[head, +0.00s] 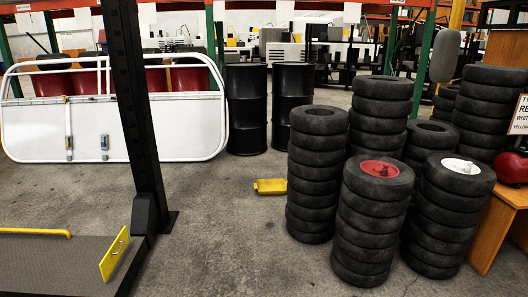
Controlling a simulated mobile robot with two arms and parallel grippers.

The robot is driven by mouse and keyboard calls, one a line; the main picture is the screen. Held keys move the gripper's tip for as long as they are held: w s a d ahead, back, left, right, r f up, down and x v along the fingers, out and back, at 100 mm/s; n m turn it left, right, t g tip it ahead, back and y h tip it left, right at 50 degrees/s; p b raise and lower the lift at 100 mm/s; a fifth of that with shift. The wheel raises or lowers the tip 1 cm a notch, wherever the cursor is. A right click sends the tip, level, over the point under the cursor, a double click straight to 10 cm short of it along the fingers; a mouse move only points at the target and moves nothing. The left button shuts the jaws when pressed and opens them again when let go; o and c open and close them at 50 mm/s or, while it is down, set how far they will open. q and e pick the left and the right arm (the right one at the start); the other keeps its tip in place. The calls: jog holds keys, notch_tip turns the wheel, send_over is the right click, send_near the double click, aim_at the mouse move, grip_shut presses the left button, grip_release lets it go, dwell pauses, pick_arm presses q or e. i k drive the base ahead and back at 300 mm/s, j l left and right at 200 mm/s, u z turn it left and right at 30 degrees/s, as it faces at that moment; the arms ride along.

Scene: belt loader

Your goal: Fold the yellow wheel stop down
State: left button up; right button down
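A yellow plate with a small metal handle (115,254), which looks like the wheel stop, stands raised and tilted at the right edge of a dark grey platform (60,265) at the lower left in the head view. The foot of a dark post stands just behind it. Neither of my grippers is in view, and nothing is seen touching the plate.
A yellow bar (35,232) runs along the platform's far side. A dark upright post (137,100) rises beside it. A small yellow block (270,187) lies on the floor. Stacked tires (365,225) stand right, black drums (246,108) behind.

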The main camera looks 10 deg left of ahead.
aim_at(110, 261)
jog(key=i+u, duration=0.25)
jog(key=i, duration=0.25)
jog(key=i+u, duration=0.2)
jog(key=i, duration=0.3)
jog(key=i+l+u, duration=0.1)
jog(key=i+u, duration=0.15)
jog(key=i, duration=0.25)
jog(key=i+l+u, duration=0.2)
jog(key=i, duration=0.3)
jog(key=i+j+u, duration=0.15)
jog(key=i+u, duration=0.2)
jog(key=u, duration=0.15)
jog(key=i+u, duration=0.35)
jog(key=u, duration=0.15)
jog(key=i+l+u, duration=0.1)
jog(key=i+u, duration=0.4)
jog(key=k, duration=0.1)
